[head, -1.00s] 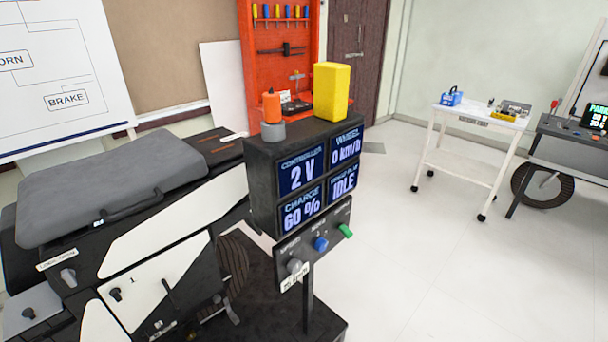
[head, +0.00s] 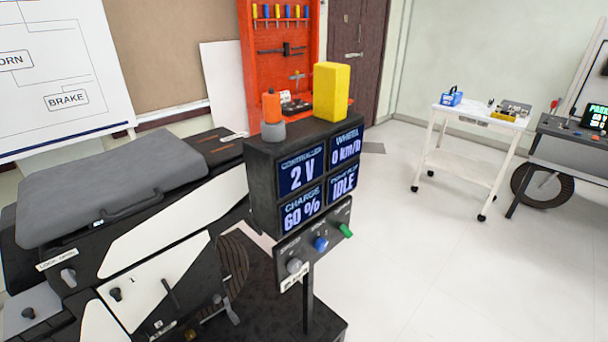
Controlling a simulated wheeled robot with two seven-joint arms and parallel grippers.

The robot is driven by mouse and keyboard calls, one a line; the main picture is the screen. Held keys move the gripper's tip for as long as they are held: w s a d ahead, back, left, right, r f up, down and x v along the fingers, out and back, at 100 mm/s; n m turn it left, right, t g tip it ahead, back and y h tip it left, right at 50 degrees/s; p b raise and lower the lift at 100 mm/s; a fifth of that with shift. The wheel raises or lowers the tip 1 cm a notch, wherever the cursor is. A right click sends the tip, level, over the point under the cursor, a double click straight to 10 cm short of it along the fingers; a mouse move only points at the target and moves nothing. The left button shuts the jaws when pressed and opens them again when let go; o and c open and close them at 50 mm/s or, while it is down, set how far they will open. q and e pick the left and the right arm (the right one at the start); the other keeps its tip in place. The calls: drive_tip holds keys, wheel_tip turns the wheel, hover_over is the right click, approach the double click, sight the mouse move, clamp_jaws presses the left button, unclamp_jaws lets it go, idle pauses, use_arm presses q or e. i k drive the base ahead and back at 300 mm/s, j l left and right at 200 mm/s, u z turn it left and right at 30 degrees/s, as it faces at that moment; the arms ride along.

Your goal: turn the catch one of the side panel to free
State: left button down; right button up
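The white side panel (head: 145,284) is at the lower left of the head view, on the flank of the black chassis. It bears a small mark "1" near its top. A black catch knob (head: 115,294) sits at its left, just below that mark. A dark slanted bar (head: 170,294) lies at its right edge. Whether the catch is locked or free is too small to tell. Neither of my grippers shows in the head view.
A grey padded seat (head: 110,190) lies on the chassis. A black display box (head: 262,190) on a post stands right of the panel, with a yellow block (head: 331,90) and an orange beacon (head: 272,108) on top. A white trolley (head: 470,120) stands far right; the floor between is clear.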

sight(115, 293)
drive_tip(key=u, duration=1.1)
